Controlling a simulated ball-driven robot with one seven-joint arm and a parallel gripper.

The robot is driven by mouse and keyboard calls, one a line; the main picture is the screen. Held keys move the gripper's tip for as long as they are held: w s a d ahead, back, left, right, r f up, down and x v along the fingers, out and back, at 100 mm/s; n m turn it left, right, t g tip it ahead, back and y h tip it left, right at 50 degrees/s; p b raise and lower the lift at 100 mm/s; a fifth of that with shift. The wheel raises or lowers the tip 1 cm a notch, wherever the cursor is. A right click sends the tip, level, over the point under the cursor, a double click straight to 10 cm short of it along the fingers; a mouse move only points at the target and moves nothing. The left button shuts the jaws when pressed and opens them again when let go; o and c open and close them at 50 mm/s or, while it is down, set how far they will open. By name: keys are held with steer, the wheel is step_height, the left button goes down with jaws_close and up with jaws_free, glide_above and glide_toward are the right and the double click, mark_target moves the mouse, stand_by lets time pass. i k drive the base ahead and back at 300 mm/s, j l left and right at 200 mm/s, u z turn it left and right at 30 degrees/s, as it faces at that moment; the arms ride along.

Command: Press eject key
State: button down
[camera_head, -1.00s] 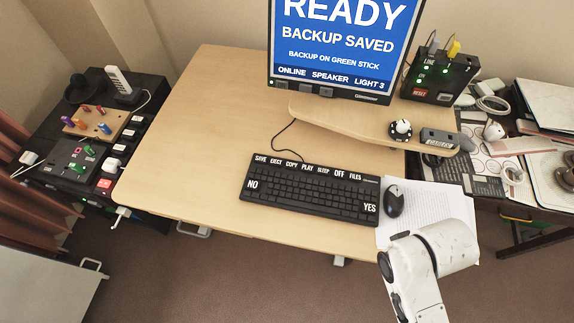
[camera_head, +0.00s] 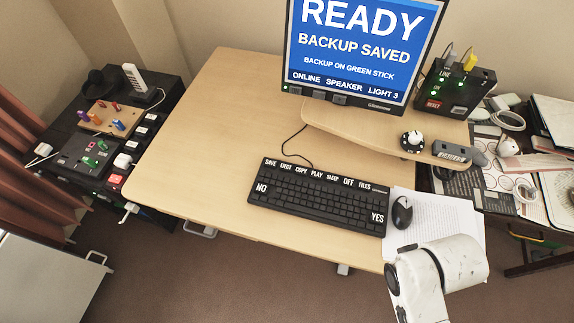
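The black keyboard (camera_head: 318,197) lies on the light wood desk (camera_head: 215,135). Its top row carries white labels. The eject key (camera_head: 286,166) is second from the left in that row, between SAVE and COPY. The monitor (camera_head: 356,52) shows READY, BACKUP SAVED and BACKUP ON GREEN STICK. My white arm comes in at the lower right, right of and below the keyboard. My gripper is out of the picture, so its fingers cannot be seen.
A black mouse (camera_head: 402,212) lies on white papers (camera_head: 440,215) right of the keyboard. A raised shelf (camera_head: 380,127) holds a round knob (camera_head: 411,140). A black box with ports (camera_head: 460,88) stands behind it. A dark side table (camera_head: 60,140) stands left. The desk's left half is clear.

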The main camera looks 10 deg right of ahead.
mark_target(285, 167)
steer(key=i+j, duration=0.2)
steer(key=j, duration=0.2)
steer(key=i+j+u, duration=0.1)
steer(key=j, duration=0.3)
steer(key=i+j, duration=0.25)
steer(key=j, duration=0.15)
